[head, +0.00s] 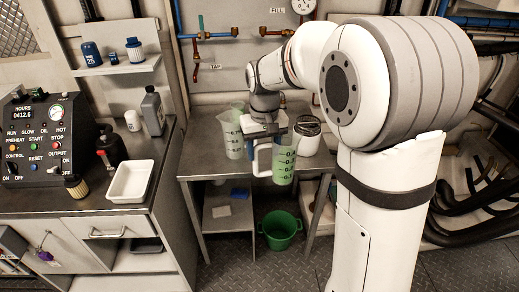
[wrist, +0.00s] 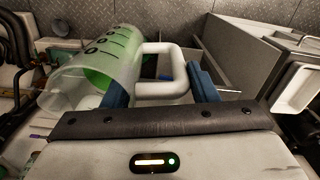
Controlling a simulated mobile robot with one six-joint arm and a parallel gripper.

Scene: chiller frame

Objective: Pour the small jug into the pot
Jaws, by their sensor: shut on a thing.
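My gripper (head: 268,130) is shut on the white handle (wrist: 165,72) of a clear jug with green liquid (head: 284,166). The jug looks about upright in the head view, at the front edge of the metal table. In the wrist view the jug (wrist: 100,68) shows at left, with dark scale marks, and its handle lies between my blue finger pads.
A larger clear jug (head: 232,138) stands on the table (head: 205,168) to the left of my gripper. A green bucket (head: 279,230) stands on the floor below. A counter at left bears a white tray (head: 131,181) and a grey bottle (head: 153,112). Pipes run along the wall behind.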

